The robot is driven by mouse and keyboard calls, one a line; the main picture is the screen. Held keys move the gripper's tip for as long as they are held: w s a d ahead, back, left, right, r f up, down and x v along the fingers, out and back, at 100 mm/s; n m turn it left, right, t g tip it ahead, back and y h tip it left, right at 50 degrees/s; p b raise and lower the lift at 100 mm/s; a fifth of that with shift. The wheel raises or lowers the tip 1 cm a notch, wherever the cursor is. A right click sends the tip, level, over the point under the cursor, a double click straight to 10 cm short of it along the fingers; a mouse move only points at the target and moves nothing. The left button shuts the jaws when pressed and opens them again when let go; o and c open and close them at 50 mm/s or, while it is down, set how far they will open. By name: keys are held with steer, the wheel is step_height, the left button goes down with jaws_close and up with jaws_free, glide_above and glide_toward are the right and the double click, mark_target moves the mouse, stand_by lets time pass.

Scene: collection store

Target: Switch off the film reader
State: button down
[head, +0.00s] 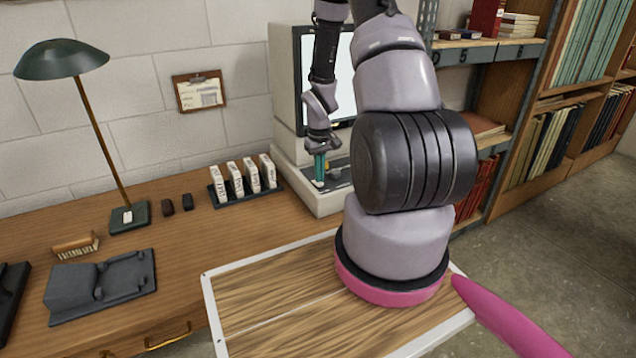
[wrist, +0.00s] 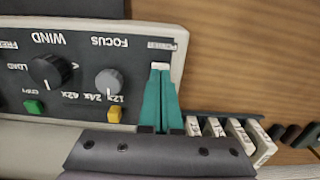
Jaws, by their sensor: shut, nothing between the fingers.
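The film reader (head: 283,75) is a beige machine with a pale, bright screen (head: 342,60) at the back of the desk. Its dark control panel (wrist: 85,75) fills the left of the wrist view, with its lettering upside down. My gripper (head: 320,182) points down at this panel; its teal fingers are together and empty. In the wrist view the fingertips (wrist: 160,70) are at the panel's right end, just below the power label (wrist: 162,45). A small white piece, apparently the power switch (wrist: 160,65), shows at the tips. I cannot tell whether they touch it or how it is set.
The panel also has a black wind knob (wrist: 50,70), a grey focus knob (wrist: 108,82), a green button (wrist: 33,107) and a yellow button (wrist: 114,115). A rack of white boxes (head: 236,180) stands left of the reader. A desk lamp (head: 62,60) is farther left.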

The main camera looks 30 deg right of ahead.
steer(key=shift+f, duration=0.5)
steer(key=shift+r, duration=3.5)
steer(key=s+a+r+m+t, duration=0.1)
steer(key=s+a+r+t, duration=0.15)
steer(key=r, duration=0.95)
steer(key=s+a+r+m+t, duration=0.1)
steer(key=s+a+r+m, duration=0.15)
steer(key=r, duration=0.95)
steer(key=s+a+r+t+y, duration=0.1)
steer(key=s+a+r+t, duration=0.1)
steer(key=s+a+r, duration=0.2)
steer(key=s+a+r+m+t+y, duration=0.1)
steer(key=s+a+r, duration=0.3)
steer(key=s+r, duration=0.5)
steer(key=shift+s+a+t, duration=0.2)
steer(key=shift+s+t, duration=0.15)
steer(key=shift+s, duration=0.5)
